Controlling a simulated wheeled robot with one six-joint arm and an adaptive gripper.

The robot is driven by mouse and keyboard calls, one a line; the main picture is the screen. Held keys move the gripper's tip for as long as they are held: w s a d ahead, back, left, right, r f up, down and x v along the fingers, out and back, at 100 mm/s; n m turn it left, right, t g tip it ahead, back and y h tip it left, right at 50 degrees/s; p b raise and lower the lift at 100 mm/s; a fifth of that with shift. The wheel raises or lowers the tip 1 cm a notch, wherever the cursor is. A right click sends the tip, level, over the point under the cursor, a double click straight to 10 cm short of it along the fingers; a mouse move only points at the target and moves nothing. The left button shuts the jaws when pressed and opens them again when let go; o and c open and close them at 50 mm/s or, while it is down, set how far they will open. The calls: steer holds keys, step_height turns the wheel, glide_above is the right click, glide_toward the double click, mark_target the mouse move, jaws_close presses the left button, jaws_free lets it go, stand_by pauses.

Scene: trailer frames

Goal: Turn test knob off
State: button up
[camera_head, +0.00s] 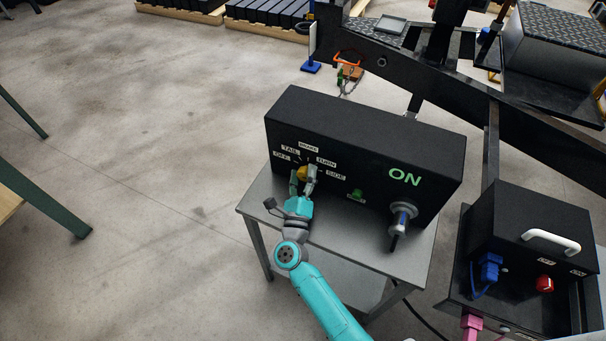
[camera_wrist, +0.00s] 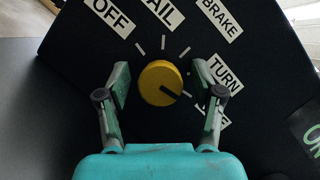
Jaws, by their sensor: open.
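The test knob is a round yellow dial (camera_head: 303,172) on the front of a black test box (camera_head: 366,152). In the wrist view the yellow knob (camera_wrist: 160,83) has a dark pointer line aimed to the lower right, toward the partly hidden SIDE label. The OFF label (camera_wrist: 110,14) is at the upper left of the dial. My gripper (camera_head: 303,181) is at the knob, and its two fingers (camera_wrist: 162,92) stand open on either side of it with gaps between them and the knob.
The box stands on a grey metal table (camera_head: 258,206). A green switch (camera_head: 357,194), a lit ON sign (camera_head: 404,177) and a connector (camera_head: 402,214) are to the knob's right. A second black box (camera_head: 525,225) with a white handle stands farther right.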

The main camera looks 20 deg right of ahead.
steer(key=c, duration=1.2)
steer(key=shift+o, duration=0.2)
